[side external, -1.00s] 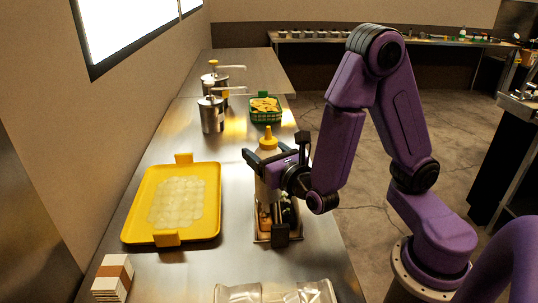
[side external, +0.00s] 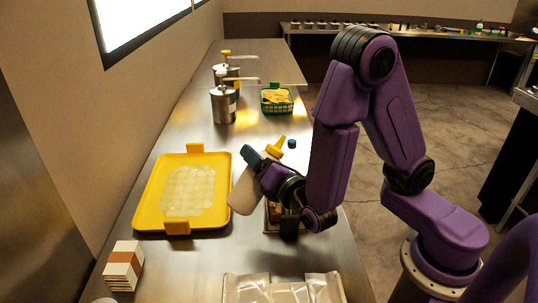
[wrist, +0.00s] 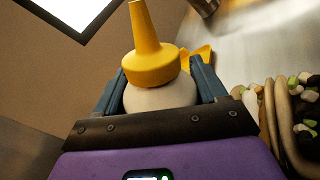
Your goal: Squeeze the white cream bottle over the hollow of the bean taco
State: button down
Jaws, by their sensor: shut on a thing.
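My gripper (side external: 262,168) is shut around the white cream bottle (side external: 243,192), which has a yellow nozzle. In the side view the bottle is strongly tilted, with its body to the lower left and its nozzle (side external: 277,146) to the upper right. In the wrist view the bottle (wrist: 160,98) sits between both fingers. The taco holder (side external: 272,228) is mostly hidden behind my wrist. At the wrist view's right edge are taco shells (wrist: 284,125) and a dark filling with pale, green and pink bits (wrist: 307,128). I cannot tell for sure which taco holds beans.
A yellow tray (side external: 150,208) with pale rounds lies left of the bottle. Metal pump pots (side external: 223,104) and a green basket of chips (side external: 277,99) stand farther back. The counter's middle, behind the tray, is clear.

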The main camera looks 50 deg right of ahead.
jog(key=m, duration=0.1)
jog(key=a+m, duration=0.2)
jog(key=m, duration=0.1)
jog(key=shift+w+f, duration=0.3)
jog(key=shift+f, duration=0.1)
jog(key=shift+a+f+m, duration=0.1)
jog(key=shift+f+m, duration=0.2)
jog(key=shift+m, duration=0.1)
jog(key=f+m, duration=0.3)
jog(key=f, duration=0.1)
jog(key=f+m, duration=0.2)
jog(key=shift+w+a+m, duration=0.15)
jog(key=shift+a+m, duration=0.15)
jog(key=shift+a, duration=0.05)
jog(key=c, duration=0.9)
grip_release()
jog(key=shift+r, duration=0.1)
grip_shut()
